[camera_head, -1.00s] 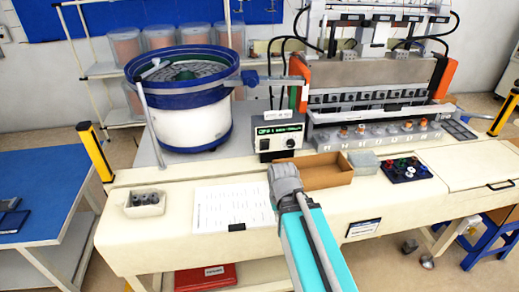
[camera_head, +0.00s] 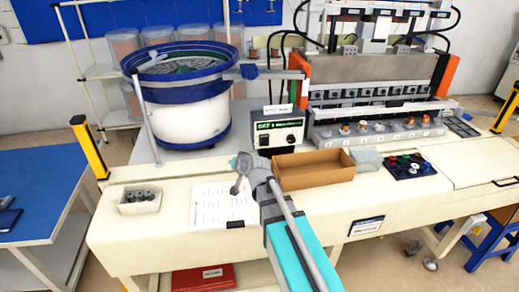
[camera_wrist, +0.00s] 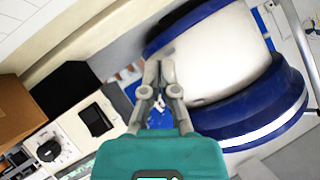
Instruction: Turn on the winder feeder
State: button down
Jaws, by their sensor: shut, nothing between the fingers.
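The bowl feeder (camera_head: 186,118), a white drum with a blue rim and base, stands at the back left of the bench. Its control box (camera_head: 278,137) stands to its right, with a lit green display and a round knob (camera_head: 290,139). My gripper (camera_head: 238,180) is in front of the box and to its left, over the bench, apart from both. In the wrist view my gripper (camera_wrist: 159,68) is shut and empty. There the control box (camera_wrist: 75,140) is at lower left, with a dark switch (camera_wrist: 92,116) and knob (camera_wrist: 48,150). The drum (camera_wrist: 210,62) fills the right.
An open cardboard box (camera_head: 312,177) stands right of my gripper. A paper sheet (camera_head: 212,207) lies on the bench to the left, beyond it a small tray (camera_head: 139,207) with dark parts. A grey machine (camera_head: 375,75) stands behind at right. A yellow post (camera_head: 88,147) is at left.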

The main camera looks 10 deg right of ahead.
jog(key=w+r+m+t+h+b, duration=0.6)
jog(key=w+r+m+t+h, duration=0.5)
jog(key=m, duration=0.6)
jog(key=s+f+m+g+h+b, duration=0.1)
jog(key=s+f+m+g+h, duration=0.2)
jog(key=m+g, duration=0.3)
jog(key=s+d+f+m+g+h+b, duration=0.1)
jog(key=s+f+m+g+h+b, duration=0.1)
jog(key=f+m+g+h, duration=0.3)
jog(key=s+d+f+m+g+h+b, duration=0.1)
jog(key=s+f+m+g+h+b, duration=0.1)
jog(key=m+g, duration=0.4)
jog(key=shift+s+f+m+g+h, duration=0.15)
jog(key=shift+s+f+m+h, duration=0.1)
jog(key=shift+s+f+h, duration=0.3)
jog(key=shift+s+f+m+g+h, duration=0.15)
jog(key=shift+s+f+m+h, duration=0.15)
jog(key=shift+s+h, duration=0.35)
jog(key=shift+d, duration=0.1)
